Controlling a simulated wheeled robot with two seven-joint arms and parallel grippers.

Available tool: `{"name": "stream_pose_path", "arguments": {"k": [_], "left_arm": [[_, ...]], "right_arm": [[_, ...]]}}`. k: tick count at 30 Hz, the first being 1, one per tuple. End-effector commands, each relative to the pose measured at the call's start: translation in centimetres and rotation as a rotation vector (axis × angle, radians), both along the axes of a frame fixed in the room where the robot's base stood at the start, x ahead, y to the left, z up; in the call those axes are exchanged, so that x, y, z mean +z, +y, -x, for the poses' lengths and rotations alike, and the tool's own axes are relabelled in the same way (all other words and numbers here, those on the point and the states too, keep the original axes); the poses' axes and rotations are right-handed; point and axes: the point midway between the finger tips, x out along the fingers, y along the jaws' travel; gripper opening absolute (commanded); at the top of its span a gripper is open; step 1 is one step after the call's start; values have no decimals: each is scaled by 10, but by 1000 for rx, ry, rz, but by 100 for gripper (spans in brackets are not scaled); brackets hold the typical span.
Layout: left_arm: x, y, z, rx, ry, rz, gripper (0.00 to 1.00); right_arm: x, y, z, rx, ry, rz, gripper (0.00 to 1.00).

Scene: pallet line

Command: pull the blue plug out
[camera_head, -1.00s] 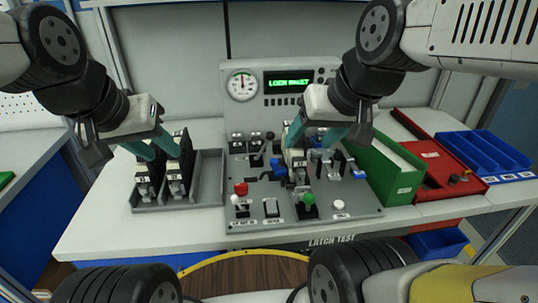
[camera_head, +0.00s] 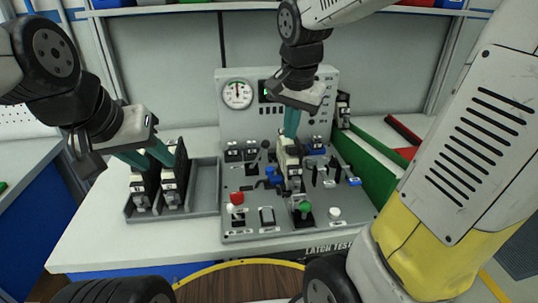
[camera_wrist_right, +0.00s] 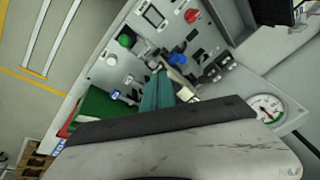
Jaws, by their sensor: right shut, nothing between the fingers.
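I cannot tell which is the plug. My right gripper (camera_head: 291,128) is shut and empty, its teal fingers over the module's top; touching is unclear. In the right wrist view the blue lever (camera_wrist_right: 178,58) lies just beyond the fingertips. My left gripper (camera_head: 146,157) has its fingers apart above two black modules (camera_head: 172,185).
The modules stand in a grey tray (camera_head: 205,190) left of the panel. A gauge (camera_head: 237,94) and a partly hidden display are on the panel's upright back. A red knob (camera_head: 237,198) and green knob (camera_head: 305,207) stand at its front. A green bin (camera_head: 372,165) stands to the right.

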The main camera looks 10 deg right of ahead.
Motion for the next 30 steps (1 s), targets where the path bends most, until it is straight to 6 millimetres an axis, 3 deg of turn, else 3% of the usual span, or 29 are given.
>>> {"name": "stream_pose_path", "arguments": {"k": [1, 6, 12, 17, 23, 30], "left_arm": [[0, 0, 0, 0, 0, 0, 36], [0, 0, 0, 0, 0, 0, 36], [0, 0, 0, 0, 0, 0, 36], [0, 0, 0, 0, 0, 0, 36], [0, 0, 0, 0, 0, 0, 36], [0, 0, 0, 0, 0, 0, 36]], "right_arm": [[-10, 5, -18, -69, 33, 14, 0], [-45, 18, -70, -355, 86, 75, 0], [-86, 33, -114, -619, 76, 147, 0], [-103, 39, -129, -722, 55, 174, 0], [-119, 34, -132, -746, 52, 178, 0], [-161, 20, -135, -744, 55, 180, 0]]}}
